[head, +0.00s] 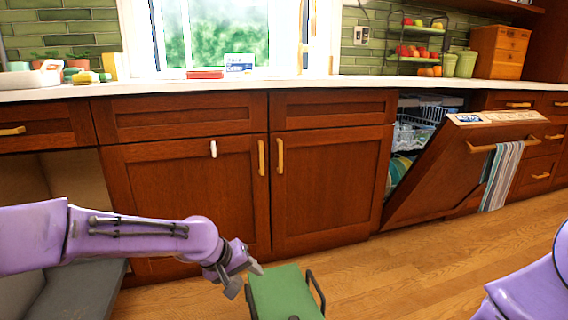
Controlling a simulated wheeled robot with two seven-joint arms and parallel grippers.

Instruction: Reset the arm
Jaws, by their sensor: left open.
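My left gripper (246,281) is at the end of the purple arm that comes in from the left. Its jaws are apart and I see nothing between them. It is low in front of the wooden cabinet doors (190,185), beside the left edge of a green flat-topped object (285,292) with a dark handle. I cannot tell whether the gripper touches that object. Part of my right arm shows at the lower right edge, but its gripper is out of view.
The dishwasher door (460,165) hangs partly open on the right, with a rack (412,132) inside and a striped towel (501,175) on its handle. The counter (300,84) carries a fruit stand (413,50) and a wooden box (499,50). Wooden floor (420,265) is clear at centre right.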

